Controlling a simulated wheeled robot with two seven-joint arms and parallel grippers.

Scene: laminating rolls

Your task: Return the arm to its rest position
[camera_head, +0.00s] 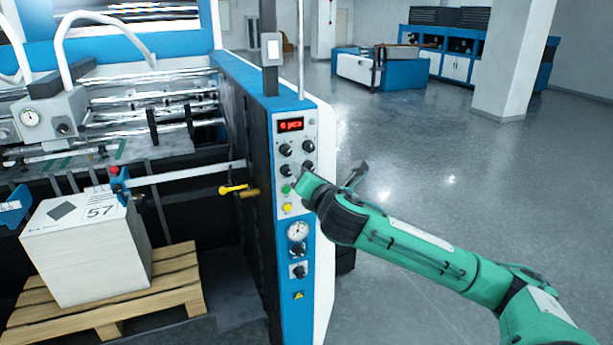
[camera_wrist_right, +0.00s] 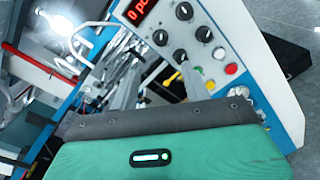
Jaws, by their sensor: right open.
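My right arm (camera_head: 425,255), green with dark joints, reaches in from the lower right. My right gripper (camera_head: 332,176) is at its end, in front of the control panel (camera_head: 311,130) of the machine. The gripper is open, with nothing seen between its fingers. In the right wrist view the two grey fingers (camera_wrist_right: 160,82) stand apart and point toward the panel. Whether a finger touches the panel cannot be told. My left gripper is not in view.
The panel has dark knobs, a red display (camera_head: 290,125), a green button (camera_head: 286,189) and a yellow button (camera_head: 288,208). A paper stack (camera_head: 85,250) sits on a wooden pallet (camera_head: 180,275) at left. Open floor (camera_head: 460,180) lies right of the machine.

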